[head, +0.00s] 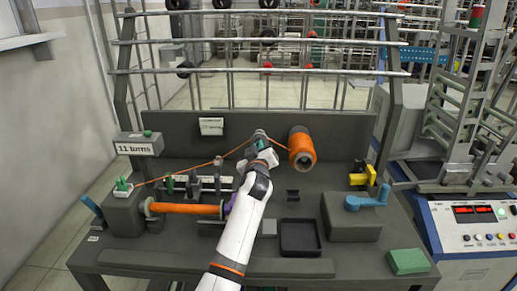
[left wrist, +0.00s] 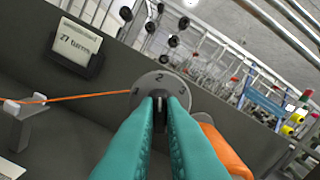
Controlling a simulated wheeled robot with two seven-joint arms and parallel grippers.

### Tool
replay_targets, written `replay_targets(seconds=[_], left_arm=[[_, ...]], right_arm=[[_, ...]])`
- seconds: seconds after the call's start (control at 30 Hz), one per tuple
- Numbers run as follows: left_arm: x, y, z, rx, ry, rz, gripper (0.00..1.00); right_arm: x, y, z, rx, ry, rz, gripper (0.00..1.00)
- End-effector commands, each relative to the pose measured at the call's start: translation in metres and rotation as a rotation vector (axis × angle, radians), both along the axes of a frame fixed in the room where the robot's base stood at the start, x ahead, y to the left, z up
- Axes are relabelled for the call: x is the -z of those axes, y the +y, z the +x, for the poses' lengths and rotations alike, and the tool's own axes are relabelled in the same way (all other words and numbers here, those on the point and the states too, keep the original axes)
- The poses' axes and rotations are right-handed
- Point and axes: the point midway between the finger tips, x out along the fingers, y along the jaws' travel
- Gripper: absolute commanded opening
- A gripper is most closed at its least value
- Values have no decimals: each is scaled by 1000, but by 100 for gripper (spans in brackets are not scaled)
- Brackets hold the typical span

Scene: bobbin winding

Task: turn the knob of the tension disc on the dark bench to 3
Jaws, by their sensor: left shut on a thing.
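The tension disc (left wrist: 146,80) is a round grey dial on the dark bench (head: 165,246), with 2 at its top and 3 to the right in the left wrist view. A further mark at its left is partly hidden. Its dark narrow knob (left wrist: 160,108) stands between my teal fingertips, its visible end roughly toward the 2. My left gripper (left wrist: 161,100) is shut on the knob. In the head view my left gripper (head: 259,142) reaches the back of the bench and hides most of the disc. My right gripper is not in view.
Orange thread (left wrist: 75,98) runs to the disc from the left. A large orange spool (head: 302,148) sits close to the right of my gripper. An orange-wound bobbin (head: 186,208), black tray (head: 300,238) and blue crank (head: 368,197) are nearer the front. A card (left wrist: 83,43) reads "27 turns".

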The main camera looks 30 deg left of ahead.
Motion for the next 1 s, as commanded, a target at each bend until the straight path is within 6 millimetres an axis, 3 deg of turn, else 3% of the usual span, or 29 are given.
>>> replay_targets(seconds=[0.37, 1.0], left_arm=[[0, 0, 0, 0, 103, 167, 0], [0, -1, 1, 0, 409, 663, 0]], right_arm=[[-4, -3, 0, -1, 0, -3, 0], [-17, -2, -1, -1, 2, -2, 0]])
